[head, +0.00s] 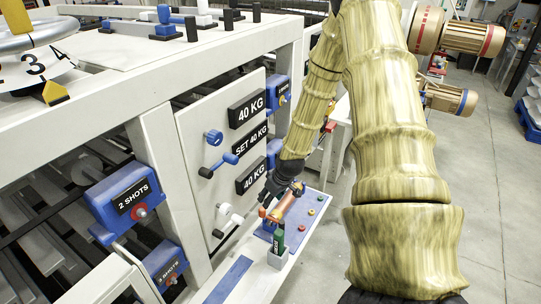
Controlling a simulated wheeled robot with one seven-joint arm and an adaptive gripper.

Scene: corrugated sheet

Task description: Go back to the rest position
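My arm, with a bamboo-like surface, comes down through the middle and right of the head view. My gripper (268,197) is the small dark end of it, low in front of the white panel (200,150). It is close to a copper-coloured cylinder (285,205) with orange ends. I cannot tell whether it touches the cylinder. The fingers are too small and dark to show whether they are open or shut, or whether they hold anything.
A blue control board (304,215) with coloured buttons is under the cylinder. A green-handled item (278,242) stands in a white holder beside it. Blue "2 SHOTS" (129,197) and "3 SHOTS" boxes and a white frame (160,75) are left.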

